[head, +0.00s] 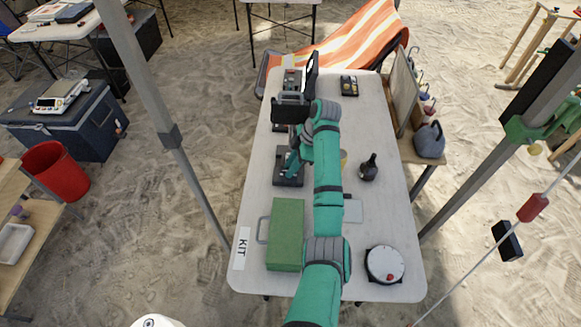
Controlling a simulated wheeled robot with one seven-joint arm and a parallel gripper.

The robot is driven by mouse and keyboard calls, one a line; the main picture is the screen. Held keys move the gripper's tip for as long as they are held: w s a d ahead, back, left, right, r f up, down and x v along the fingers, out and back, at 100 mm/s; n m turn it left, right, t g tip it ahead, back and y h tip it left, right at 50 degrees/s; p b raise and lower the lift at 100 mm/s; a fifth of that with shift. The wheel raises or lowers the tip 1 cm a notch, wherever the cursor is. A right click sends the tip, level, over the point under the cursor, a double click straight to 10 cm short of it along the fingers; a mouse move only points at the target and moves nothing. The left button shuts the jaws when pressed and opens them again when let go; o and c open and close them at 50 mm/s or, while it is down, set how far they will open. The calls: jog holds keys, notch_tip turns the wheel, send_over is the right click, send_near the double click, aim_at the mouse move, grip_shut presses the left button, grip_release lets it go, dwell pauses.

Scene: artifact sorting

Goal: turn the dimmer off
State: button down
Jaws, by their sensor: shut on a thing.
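A dark grey box (289,181), which looks like the dimmer, sits on the left half of the long pale table. My gripper (292,164) reaches down onto its top from above. The jaws are shut on a small part there, most likely the dimmer's control. The fingers and wrist hide that part, so its setting cannot be read.
A green case (287,233) and a KIT label (241,248) lie nearer. A round white device (384,264), a dark bottle (369,167) and a keypad-like box (349,86) share the table (392,210). Another device (291,80) stands behind my wrist. Tent poles flank the table.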

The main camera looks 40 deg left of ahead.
jog(key=shift+n, duration=0.3)
jog(key=shift+w, duration=0.1)
jog(key=c, duration=1.5)
grip_release()
jog(key=shift+c, duration=0.2)
jog(key=shift+r, duration=0.1)
jog(key=v, duration=1)
jog(key=shift+w+r, duration=0.2)
jog(key=shift+r, duration=0.1)
jog(key=shift+d, duration=0.1)
